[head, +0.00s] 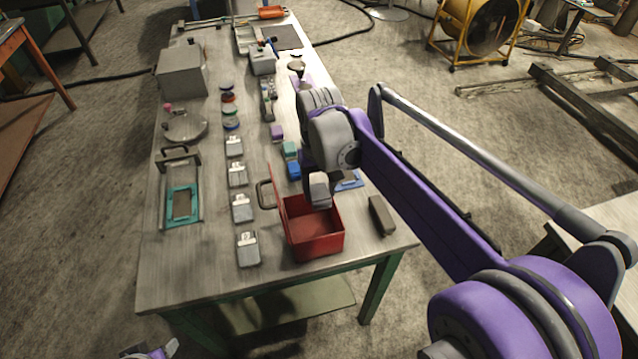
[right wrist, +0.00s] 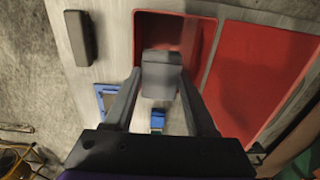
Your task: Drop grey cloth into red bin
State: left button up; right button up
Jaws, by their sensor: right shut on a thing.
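The red bin (head: 318,246) stands open near the front right corner of the workbench, its lid (head: 277,185) raised on the left side. In the right wrist view the bin (right wrist: 207,40) lies beyond my fingers, with the lid (right wrist: 262,70) to its right. My right gripper (head: 318,203) is over the bin's far part. In the right wrist view my right gripper (right wrist: 160,82) is shut on the grey cloth (right wrist: 160,70), which looks like a small folded block. Only a piece of my left arm or gripper (head: 152,352) shows at the bottom edge.
A dark grey block (head: 381,215) lies right of the bin. A row of small grey boxes (head: 247,248) runs along its left. A blue frame (head: 348,180) lies behind it. A teal frame (head: 182,204) and a large grey box (head: 182,72) stand farther left.

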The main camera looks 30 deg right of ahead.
aim_at(319, 191)
jog(key=shift+w, duration=0.1)
jog(key=o, duration=1.4)
notch_tip(319, 191, up, 11)
jog(key=shift+f+p, duration=0.15)
jog(key=shift+p, duration=0.2)
jog(key=s+a+f+n+t, duration=0.1)
jog(key=s+a+f+t, duration=0.1)
jog(key=s+f, duration=0.2)
jog(key=s+a+f+t, duration=0.2)
jog(key=s+f, duration=0.3)
jog(key=f, duration=0.2)
jog(key=s+a+f+n+t, duration=0.1)
jog(key=s+a+f, duration=0.1)
jog(key=s+f, duration=0.3)
jog(key=shift+a+f+n+t, duration=0.3)
jog(key=shift+a+f+t, duration=0.1)
jog(key=shift+f, duration=0.4)
